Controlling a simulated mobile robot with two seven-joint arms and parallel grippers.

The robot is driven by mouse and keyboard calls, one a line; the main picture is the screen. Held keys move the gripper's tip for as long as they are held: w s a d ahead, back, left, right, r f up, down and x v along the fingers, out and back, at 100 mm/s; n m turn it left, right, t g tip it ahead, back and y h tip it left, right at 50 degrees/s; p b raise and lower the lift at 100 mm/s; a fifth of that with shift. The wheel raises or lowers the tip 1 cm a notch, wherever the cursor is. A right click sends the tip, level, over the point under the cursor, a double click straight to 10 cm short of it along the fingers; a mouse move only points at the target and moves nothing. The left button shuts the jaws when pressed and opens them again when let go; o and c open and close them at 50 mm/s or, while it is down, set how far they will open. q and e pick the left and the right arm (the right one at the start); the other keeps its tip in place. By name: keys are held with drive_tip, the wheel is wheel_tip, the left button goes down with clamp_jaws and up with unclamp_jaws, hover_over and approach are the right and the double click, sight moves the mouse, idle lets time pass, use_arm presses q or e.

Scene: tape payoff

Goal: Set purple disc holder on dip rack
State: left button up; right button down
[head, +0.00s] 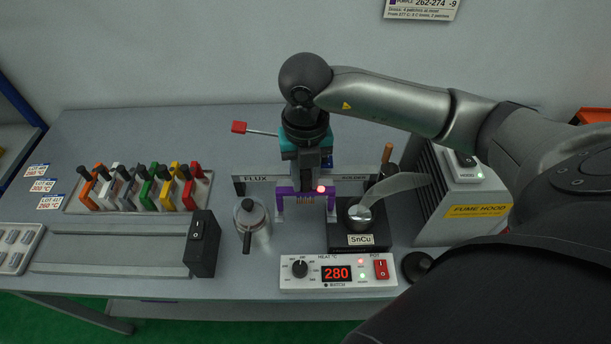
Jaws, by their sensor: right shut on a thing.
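The purple disc holder (285,191) is a bracket shape with short legs, and small pins show beneath its middle. It is at the front of the dip rack (258,179), a grey bar marked FLUX at its left, with a partly hidden label at its right. My right gripper (306,180) points down from above and is shut on the holder. The arm and gripper hide part of the rack behind. I cannot tell whether the holder touches the rack or hangs just above it. My left gripper is not in view.
A controller (338,273) reading 280 is in front. Several coloured clips (147,190) fill a tray. A fume hood unit (462,190) is at right. Bench space behind is clear.

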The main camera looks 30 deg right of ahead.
drive_tip(key=shift+f, duration=0.25)
drive_tip(key=c, duration=0.6)
unclamp_jaws()
drive_tip(key=shift+o, duration=0.3)
drive_tip(key=o, duration=0.5)
drive_tip(key=shift+r+p, duration=2.4)
drive_tip(key=shift+r, duration=1.15)
drive_tip(key=shift+s+f, duration=0.1)
